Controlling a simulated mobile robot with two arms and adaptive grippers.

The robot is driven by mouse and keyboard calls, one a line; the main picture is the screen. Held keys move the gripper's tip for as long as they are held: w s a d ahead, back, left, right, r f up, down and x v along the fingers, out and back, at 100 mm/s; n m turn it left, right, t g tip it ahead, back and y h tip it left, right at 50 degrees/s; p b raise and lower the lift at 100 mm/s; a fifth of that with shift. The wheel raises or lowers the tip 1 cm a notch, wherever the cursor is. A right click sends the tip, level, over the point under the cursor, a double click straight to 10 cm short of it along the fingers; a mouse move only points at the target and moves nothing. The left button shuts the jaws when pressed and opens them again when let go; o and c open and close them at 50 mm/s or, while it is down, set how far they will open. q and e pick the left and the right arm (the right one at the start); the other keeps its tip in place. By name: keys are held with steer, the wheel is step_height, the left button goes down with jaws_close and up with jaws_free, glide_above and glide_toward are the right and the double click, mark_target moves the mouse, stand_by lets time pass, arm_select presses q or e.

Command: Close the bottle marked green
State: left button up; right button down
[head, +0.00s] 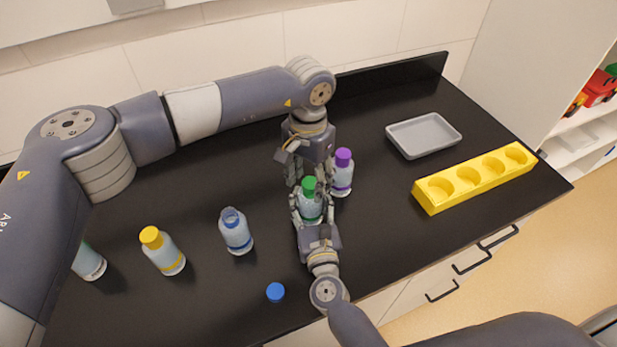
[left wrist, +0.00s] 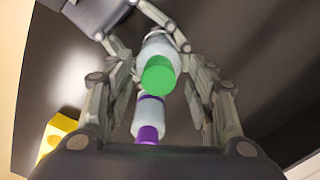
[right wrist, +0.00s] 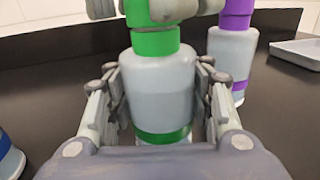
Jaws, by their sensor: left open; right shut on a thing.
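The green-marked bottle (head: 311,209) stands upright with its green cap (head: 309,184) on top. I cannot tell how tightly the cap sits. My right gripper (head: 312,215) is shut on the bottle's body, also seen in the right wrist view (right wrist: 158,88). My left gripper (head: 303,172) points down from above, open, with its fingers spread to either side of the cap. In the left wrist view the green cap (left wrist: 159,75) lies between those fingers, with no finger clearly touching it.
A purple-capped bottle (head: 342,175) stands close behind. A blue-marked bottle (head: 236,233) is uncapped; a blue cap (head: 275,292) lies near the front edge. A yellow-capped bottle (head: 163,252) and another bottle (head: 90,264) stand left. A yellow rack (head: 475,178) and grey tray (head: 424,136) are right.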

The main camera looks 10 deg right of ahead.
arm_select(q)
steer(key=shift+r, duration=2.3)
